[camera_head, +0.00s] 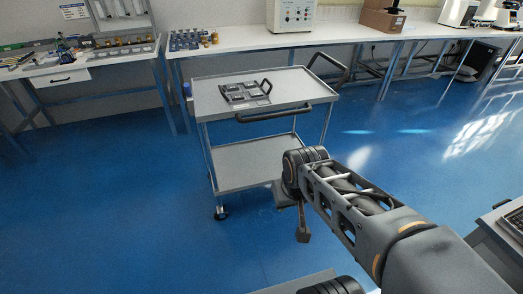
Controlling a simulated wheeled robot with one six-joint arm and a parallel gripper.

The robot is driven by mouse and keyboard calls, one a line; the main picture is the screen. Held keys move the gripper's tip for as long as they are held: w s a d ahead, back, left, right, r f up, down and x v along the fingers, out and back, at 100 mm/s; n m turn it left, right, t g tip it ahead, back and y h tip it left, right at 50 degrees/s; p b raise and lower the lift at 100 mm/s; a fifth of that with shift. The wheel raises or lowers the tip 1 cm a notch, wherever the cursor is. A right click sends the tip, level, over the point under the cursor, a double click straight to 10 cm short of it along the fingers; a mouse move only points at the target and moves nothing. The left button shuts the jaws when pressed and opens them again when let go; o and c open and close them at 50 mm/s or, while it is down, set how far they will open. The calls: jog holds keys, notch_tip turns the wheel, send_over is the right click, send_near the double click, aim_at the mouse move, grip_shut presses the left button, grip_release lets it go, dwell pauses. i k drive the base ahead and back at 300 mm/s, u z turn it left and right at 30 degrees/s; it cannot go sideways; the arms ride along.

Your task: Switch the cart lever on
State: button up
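A grey two-shelf cart (222,93) on casters stands in the middle of the camera_head view. A black bar handle (273,115) runs along its near edge. A second black handle (341,74) rises at its right end. I cannot make out which part is the lever or how it is set. A black frame with a loop handle (245,92) lies on the top shelf. My arm reaches in from the lower right. My gripper (303,236) points down in front of the cart's right side, apart from the handles. Its fingers are too unclear to tell their opening.
A long white bench (330,37) runs behind the cart, with a tester box (292,15) and a cardboard box (382,18). A workbench (62,68) with tools stands at the left. The blue floor (110,210) is clear left of the cart.

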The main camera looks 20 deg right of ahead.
aim_at(188, 93)
jog(key=u, duration=1.55)
jog(key=i, duration=1.75)
jog(key=z, duration=1.4)
